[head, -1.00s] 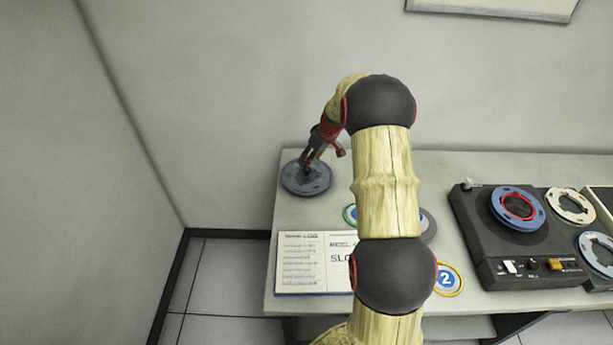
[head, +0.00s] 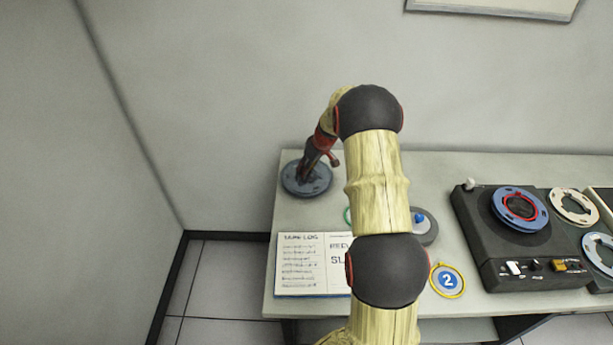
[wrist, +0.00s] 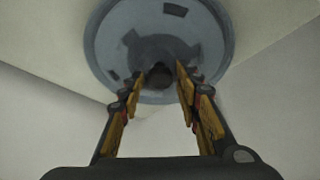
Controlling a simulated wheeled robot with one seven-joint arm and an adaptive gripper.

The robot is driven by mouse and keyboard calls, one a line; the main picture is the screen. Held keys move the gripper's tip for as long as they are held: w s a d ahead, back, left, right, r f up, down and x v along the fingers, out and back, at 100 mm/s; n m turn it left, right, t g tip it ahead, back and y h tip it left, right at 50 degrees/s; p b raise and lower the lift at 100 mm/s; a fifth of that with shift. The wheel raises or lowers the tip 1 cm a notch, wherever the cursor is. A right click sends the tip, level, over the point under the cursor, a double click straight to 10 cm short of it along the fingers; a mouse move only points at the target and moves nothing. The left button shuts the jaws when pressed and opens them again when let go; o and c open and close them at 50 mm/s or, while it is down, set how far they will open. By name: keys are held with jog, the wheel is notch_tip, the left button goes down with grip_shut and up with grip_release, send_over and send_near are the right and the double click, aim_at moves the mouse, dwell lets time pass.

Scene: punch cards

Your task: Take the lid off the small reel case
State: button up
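A round blue-grey case or lid (head: 318,188) with dark slots lies flat at the table's back left corner. It fills the upper part of the wrist view (wrist: 105,50), with a small dark knob (wrist: 160,74) near its lower middle. My gripper (head: 303,177) points down over it. In the wrist view my gripper (wrist: 158,82) is open, its two fingers on either side of the knob with gaps showing. I cannot tell how far down the fingertips reach. A grey round case (head: 429,234) with a blue knob (head: 420,217) is partly hidden behind my arm.
An open log book (head: 298,262) lies at the front left edge, partly behind my arm. A yellow-rimmed disc marked 2 (head: 447,281) is right of it. A tape machine with reels (head: 520,250) fills the right side. A wall stands behind the table.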

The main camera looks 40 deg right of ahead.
grip_shut()
dwell(0.4)
